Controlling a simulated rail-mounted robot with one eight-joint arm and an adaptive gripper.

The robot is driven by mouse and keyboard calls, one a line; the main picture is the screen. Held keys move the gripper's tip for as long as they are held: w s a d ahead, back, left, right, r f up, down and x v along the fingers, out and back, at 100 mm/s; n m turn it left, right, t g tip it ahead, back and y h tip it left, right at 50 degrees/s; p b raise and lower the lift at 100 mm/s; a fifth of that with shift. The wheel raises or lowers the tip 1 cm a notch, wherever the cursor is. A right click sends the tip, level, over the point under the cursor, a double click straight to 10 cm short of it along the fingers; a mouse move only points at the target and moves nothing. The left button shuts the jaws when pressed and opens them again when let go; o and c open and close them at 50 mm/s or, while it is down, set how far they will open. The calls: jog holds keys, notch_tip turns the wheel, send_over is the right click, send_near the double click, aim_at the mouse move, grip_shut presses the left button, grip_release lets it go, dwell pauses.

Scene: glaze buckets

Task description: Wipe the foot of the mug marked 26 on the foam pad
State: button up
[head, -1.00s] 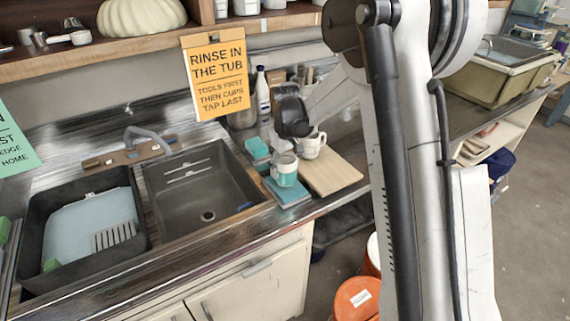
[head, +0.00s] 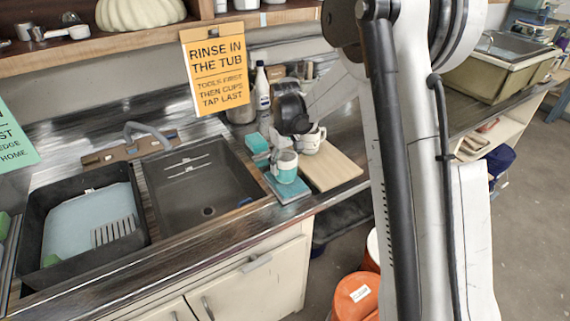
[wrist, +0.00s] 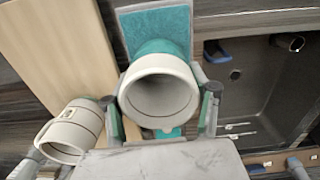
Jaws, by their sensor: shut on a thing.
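A teal mug with a white upper part (head: 285,167) stands upright over the teal foam pad (head: 288,190). In the wrist view I look down into the open mouth of this mug (wrist: 160,92), with the pad (wrist: 135,35) beyond it. My gripper (wrist: 164,108) is shut on the mug, one finger on each side of it. The mug's foot is hidden from the wrist, and I cannot tell whether it touches the pad. No number can be read on it. A second, pale mug (head: 313,138) stands beside it; it also shows in the wrist view (wrist: 70,132).
A wooden board (head: 335,168) lies to the right of the pad. A dark sink basin (head: 205,185) is to the left, with a teal block (head: 256,143) near its edge. Bottles (head: 262,88) stand behind. An orange bucket (head: 357,297) is on the floor below the counter.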

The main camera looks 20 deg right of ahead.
aim_at(279, 159)
jog(key=shift+f+b, duration=0.3)
jog(key=shift+f, duration=0.1)
jog(key=shift+s, duration=0.2)
